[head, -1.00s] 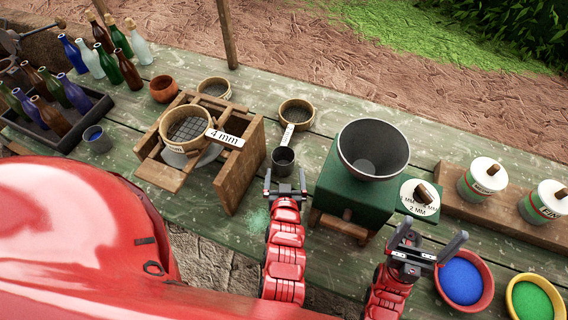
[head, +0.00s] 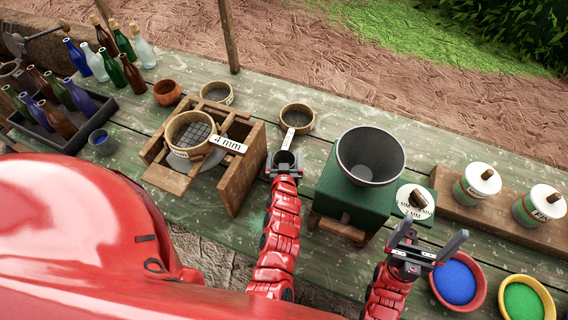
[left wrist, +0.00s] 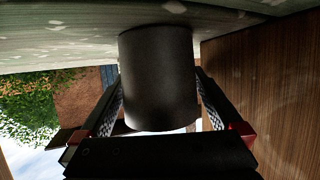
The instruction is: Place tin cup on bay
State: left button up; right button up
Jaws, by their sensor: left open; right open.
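A dark grey tin cup (head: 285,157) stands on the green plank table between the wooden sieve stand and the green mill. My left gripper (head: 284,168) is open at the cup, with a finger on each side of it. The left wrist view shows the cup (left wrist: 158,78) between the two fingers, filling most of the gap; I cannot tell whether they touch it. My right gripper (head: 429,243) is open and empty, in front of the mill near the blue bowl. No part of the table is clearly marked as the bay.
The wooden sieve stand (head: 240,172) is close left of the cup, and the green mill (head: 330,195) with its dark bowl (head: 370,157) close right. A small sieve (head: 297,117) lies behind. Blue (head: 457,283) and green (head: 525,302) powder bowls are at right.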

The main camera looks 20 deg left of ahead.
pick_arm(q)
jog(key=shift+w+a+f, duration=0.15)
jog(key=shift+w+a, duration=0.05)
jog(key=shift+w, duration=0.25)
jog(key=c, duration=1.2)
jog(key=shift+o, duration=0.2)
